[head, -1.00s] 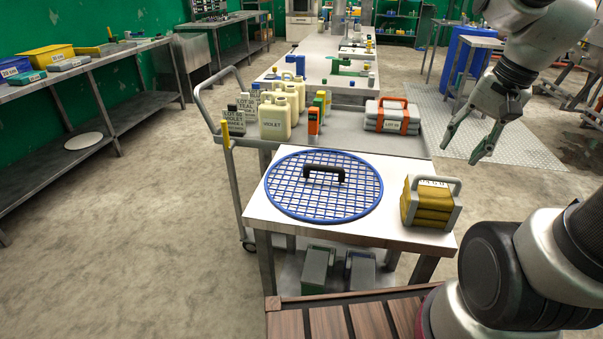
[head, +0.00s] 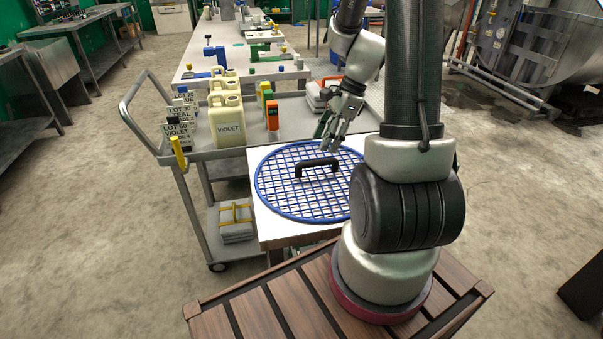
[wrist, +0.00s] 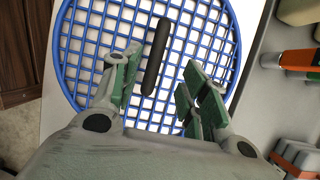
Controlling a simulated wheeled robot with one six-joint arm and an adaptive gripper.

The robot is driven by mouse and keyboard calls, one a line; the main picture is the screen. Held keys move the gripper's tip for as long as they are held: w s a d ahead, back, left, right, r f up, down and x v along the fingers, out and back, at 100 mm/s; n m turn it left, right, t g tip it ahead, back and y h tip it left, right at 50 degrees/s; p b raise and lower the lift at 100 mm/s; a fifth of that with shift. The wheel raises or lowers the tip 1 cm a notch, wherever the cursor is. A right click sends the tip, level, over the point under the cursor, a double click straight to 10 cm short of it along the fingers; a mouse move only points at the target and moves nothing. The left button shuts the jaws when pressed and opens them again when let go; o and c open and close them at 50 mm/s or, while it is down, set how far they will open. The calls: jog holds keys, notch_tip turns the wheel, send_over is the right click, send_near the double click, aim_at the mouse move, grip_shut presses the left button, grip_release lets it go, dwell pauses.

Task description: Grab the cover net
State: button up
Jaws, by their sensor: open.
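The cover net is a round blue grid (head: 283,204) with a black handle (head: 317,166) across its middle. It lies flat on a small white table in the head view, its right part hidden behind my arm. My gripper (head: 328,141) is above the net's far side, close to the handle. The black handle (wrist: 156,58) runs upright between the open green-padded fingers of my gripper (wrist: 158,85), apart from both.
A grey cart (head: 205,153) beyond the table carries cream jugs (head: 227,124), label blocks and an orange-topped bottle (head: 271,115). In the wrist view an orange item (wrist: 296,59) lies right of the net. Open floor lies to the left.

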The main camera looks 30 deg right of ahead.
aim_at(320, 161)
jog(key=x, duration=0.7)
jog(key=shift+s+d+f, duration=0.1)
jog(key=shift+d+f, duration=0.05)
jog(key=shift+d, duration=0.1)
jog(key=shift+a+f, duration=0.25)
grip_shut()
